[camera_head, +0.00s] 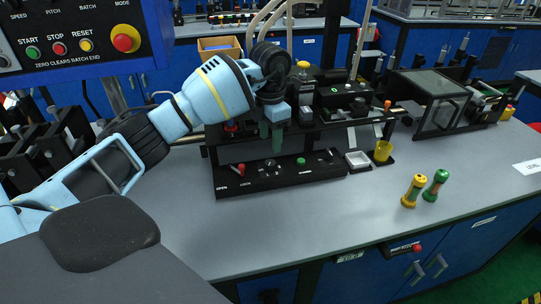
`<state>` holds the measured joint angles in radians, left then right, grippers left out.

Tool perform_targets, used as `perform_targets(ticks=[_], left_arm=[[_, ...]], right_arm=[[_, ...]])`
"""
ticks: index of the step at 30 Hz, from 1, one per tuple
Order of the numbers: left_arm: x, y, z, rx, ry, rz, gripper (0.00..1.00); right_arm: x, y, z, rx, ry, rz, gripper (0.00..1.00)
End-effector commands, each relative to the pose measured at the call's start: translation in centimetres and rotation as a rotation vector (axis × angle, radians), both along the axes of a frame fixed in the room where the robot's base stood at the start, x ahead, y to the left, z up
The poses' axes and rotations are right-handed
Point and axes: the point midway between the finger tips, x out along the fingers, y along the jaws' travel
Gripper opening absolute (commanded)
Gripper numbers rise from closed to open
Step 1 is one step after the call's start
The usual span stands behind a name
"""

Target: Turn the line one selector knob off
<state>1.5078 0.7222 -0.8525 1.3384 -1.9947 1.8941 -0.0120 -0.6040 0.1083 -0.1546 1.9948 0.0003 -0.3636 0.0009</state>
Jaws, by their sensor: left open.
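A low black control panel (290,181) runs along the front of the black machine on the bench. It carries a red-handled lever (240,169) at its left, a small dark knob (269,163) right of that, and a green button (301,161) further right. The dark knob looks like the selector, but its label and pointer are too small to read. My left gripper (271,137) points down just above and behind this knob, apart from it. Its two greenish fingers are open with nothing between them. My right gripper is out of view.
A white tray (358,160) and a yellow cup (383,150) stand right of the panel. A control box (75,40) hangs at upper left. The grey bench (280,225) before the panel is clear.

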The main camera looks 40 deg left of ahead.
Motion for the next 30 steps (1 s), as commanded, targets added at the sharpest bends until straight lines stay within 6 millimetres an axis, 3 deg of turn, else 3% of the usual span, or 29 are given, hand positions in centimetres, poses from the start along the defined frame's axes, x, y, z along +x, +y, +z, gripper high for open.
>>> perform_targets(ticks=[5,15,28,30], left_arm=[[-0.1,0.0,-2.0,0.0,0.004,0.0,0.5],[0.0,-0.1,-6.6,-0.002,0.001,-0.001,0.5],[0.0,0.0,-7.7,0.0,-0.001,-0.001,0.5],[0.0,0.0,-7.6,-0.001,0.0,-0.001,0.42]], right_arm=[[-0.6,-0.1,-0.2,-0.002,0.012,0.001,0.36],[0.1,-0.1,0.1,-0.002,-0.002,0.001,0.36],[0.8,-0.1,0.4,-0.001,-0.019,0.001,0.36],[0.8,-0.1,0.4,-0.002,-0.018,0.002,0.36]])
